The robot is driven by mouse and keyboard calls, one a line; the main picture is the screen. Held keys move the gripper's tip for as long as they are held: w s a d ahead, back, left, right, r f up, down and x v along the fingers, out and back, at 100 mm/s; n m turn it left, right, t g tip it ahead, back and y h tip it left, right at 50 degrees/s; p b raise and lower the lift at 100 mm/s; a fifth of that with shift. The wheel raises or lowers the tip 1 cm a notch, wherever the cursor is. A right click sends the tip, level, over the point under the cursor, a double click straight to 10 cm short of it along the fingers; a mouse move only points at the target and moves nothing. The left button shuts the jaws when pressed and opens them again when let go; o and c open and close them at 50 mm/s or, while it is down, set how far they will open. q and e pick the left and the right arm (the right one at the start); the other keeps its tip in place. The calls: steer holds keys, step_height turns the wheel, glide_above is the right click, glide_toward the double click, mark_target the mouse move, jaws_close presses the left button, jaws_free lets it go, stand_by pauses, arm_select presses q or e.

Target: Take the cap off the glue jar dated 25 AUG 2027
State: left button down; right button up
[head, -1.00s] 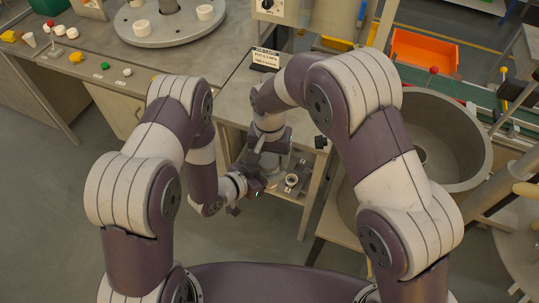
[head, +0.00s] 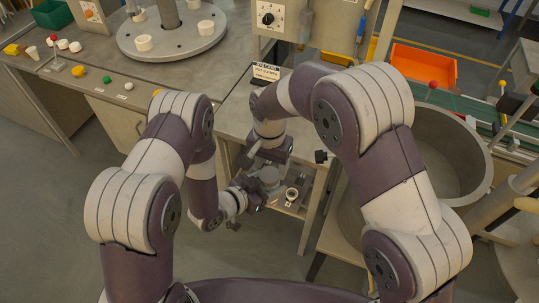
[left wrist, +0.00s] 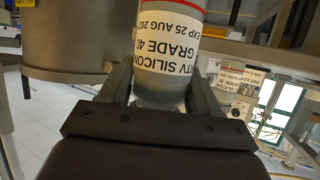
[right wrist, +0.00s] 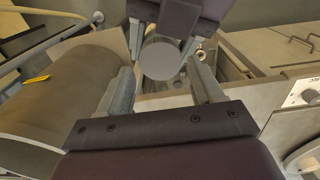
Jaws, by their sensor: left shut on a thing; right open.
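The glue jar (left wrist: 165,45) is a grey-white cylinder. Its label, upside down in the left wrist view, reads RTV SILICON, GRADE 40, EXP 25 AUG 202, with the last digit cut off. My left gripper (left wrist: 160,78) is shut on the jar, one finger on each side. In the right wrist view the jar's round grey cap (right wrist: 161,58) faces the camera, with my dark left gripper behind it. My right gripper (right wrist: 163,76) is open, its fingers apart on either side below the cap, not closed on it. In the head view the jar (head: 268,176) is small and partly hidden.
A small round pale item (head: 291,195) sits on the low shelf just right of the jar. A large grey tub (head: 440,140) stands to the right. Open floor lies at left.

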mark_target(269, 188)
steer(key=shift+f, duration=1.4)
steer(key=c, duration=0.9)
steer(key=n, duration=0.3)
steer(key=o, duration=1.2)
steer(key=shift+r, duration=0.1)
